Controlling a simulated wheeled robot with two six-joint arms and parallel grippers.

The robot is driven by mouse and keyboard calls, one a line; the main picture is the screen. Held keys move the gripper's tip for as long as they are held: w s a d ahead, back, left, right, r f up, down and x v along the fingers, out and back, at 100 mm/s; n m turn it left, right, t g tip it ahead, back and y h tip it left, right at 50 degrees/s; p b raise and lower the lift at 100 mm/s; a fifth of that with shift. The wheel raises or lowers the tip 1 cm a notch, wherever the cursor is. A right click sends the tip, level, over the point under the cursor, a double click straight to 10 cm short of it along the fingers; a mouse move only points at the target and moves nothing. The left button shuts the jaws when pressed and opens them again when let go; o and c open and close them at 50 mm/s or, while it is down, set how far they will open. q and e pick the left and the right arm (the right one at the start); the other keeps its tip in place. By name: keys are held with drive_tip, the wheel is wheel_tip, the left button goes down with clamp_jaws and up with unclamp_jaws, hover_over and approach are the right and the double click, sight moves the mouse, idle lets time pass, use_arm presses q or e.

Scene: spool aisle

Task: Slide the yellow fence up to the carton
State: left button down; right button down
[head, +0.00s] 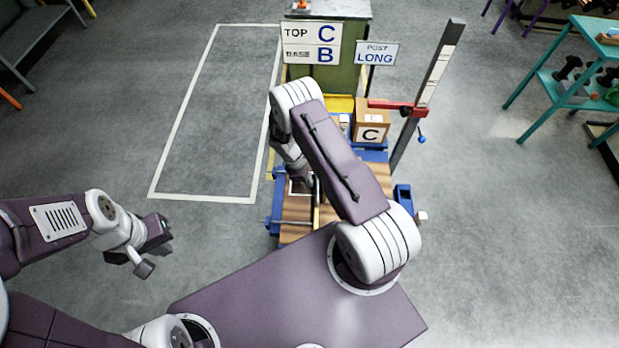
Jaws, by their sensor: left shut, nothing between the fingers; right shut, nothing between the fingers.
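A brown carton marked C (371,122) sits on the right of the blue-framed stand, below a red arm. A yellow panel (340,103) shows just behind and left of it, partly hidden by my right arm. A thin yellow strip (317,217) shows on the near part of the stand. I cannot tell which yellow piece is the fence. My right gripper (308,181) is low over the left of the stand, shut and mostly hidden by its own arm. My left gripper (152,252) is shut and empty over the floor, well left of the stand.
A tall post (436,75) carries the red arm (392,106) beside the carton. A teal shelf (560,90) stands at right. The taped floor area (215,120) at left is clear.

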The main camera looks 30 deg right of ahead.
drive_tip(key=shift+s+d, duration=0.1)
drive_tip(key=shift+s+d+f+b, duration=0.1)
drive_tip(key=shift+s+d+b, duration=0.3)
drive_tip(key=shift+d, duration=0.15)
